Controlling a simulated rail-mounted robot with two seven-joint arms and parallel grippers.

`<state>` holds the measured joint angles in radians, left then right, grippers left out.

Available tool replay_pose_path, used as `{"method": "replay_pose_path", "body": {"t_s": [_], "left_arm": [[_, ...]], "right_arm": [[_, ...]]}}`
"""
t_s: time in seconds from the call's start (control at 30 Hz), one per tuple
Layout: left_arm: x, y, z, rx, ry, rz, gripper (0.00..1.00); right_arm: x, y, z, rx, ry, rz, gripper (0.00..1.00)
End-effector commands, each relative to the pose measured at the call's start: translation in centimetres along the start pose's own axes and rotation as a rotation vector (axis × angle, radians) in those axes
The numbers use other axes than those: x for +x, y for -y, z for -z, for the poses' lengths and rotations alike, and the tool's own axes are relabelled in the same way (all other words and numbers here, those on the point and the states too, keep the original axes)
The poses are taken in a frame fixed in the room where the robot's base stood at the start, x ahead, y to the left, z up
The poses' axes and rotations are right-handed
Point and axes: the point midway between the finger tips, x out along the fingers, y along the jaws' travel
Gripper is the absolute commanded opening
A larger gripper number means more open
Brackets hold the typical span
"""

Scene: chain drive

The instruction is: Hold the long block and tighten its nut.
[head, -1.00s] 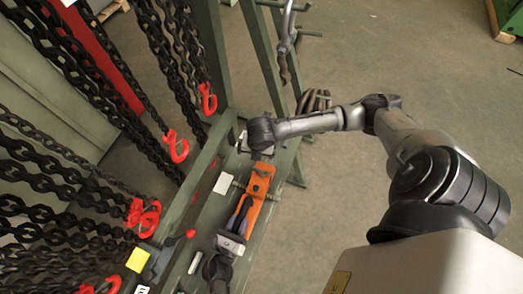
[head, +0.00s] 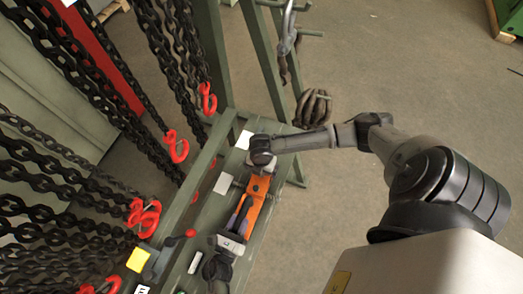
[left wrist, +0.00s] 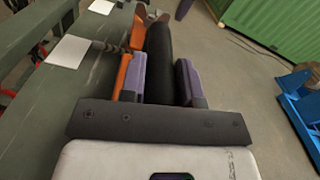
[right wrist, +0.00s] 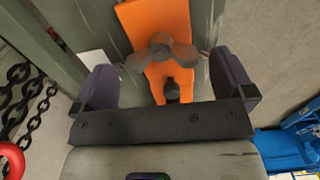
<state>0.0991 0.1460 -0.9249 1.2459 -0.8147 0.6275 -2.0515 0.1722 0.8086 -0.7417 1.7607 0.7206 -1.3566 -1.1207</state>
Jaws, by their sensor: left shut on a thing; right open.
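The long block (head: 255,197) is orange and lies along the green bench; it also shows in the right wrist view (right wrist: 140,25). A grey three-lobed nut (right wrist: 163,53) sits on it. My left gripper (head: 239,222) has purple fingers shut on a black bar (left wrist: 160,55) beside the orange; I cannot tell how the bar joins the block. My right gripper (right wrist: 168,85) is open above the far end of the block. The nut lies between and beyond its fingers, apart from both. In the head view the right wrist hides the nut and the right fingers.
Black chains (head: 85,90) with red hooks (head: 176,147) hang to the left of the bench. A yellow square (head: 138,259) and a red-knobbed lever (head: 190,233) are near the bench's left edge. White sheets (head: 222,183) lie beside the block. Open floor is to the right.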

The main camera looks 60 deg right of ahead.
Motion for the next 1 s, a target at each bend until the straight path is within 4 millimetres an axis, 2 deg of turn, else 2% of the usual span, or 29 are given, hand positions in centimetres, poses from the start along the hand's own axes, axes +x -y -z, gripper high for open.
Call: {"method": "replay_pose_path", "body": {"t_s": [0.1, 0.23, 0.67, 1.0], "left_arm": [[-0.1, 0.0, 0.3, -0.005, -0.005, -0.002, 0.00], [-0.1, 0.0, 0.3, -0.005, -0.005, -0.002, 0.00], [-0.1, 0.0, 0.3, -0.005, -0.005, -0.002, 0.00], [-0.1, 0.0, 0.3, -0.006, -0.005, -0.002, 0.00]], "right_arm": [[1.4, 0.0, 0.1, 0.001, -0.002, 0.001, 1.00], [2.3, 0.0, 0.0, 0.000, -0.001, 0.000, 1.00], [2.8, 0.0, 0.0, -0.001, 0.000, -0.001, 0.99], [2.8, 0.0, 0.0, -0.001, 0.000, -0.001, 0.67]]}}
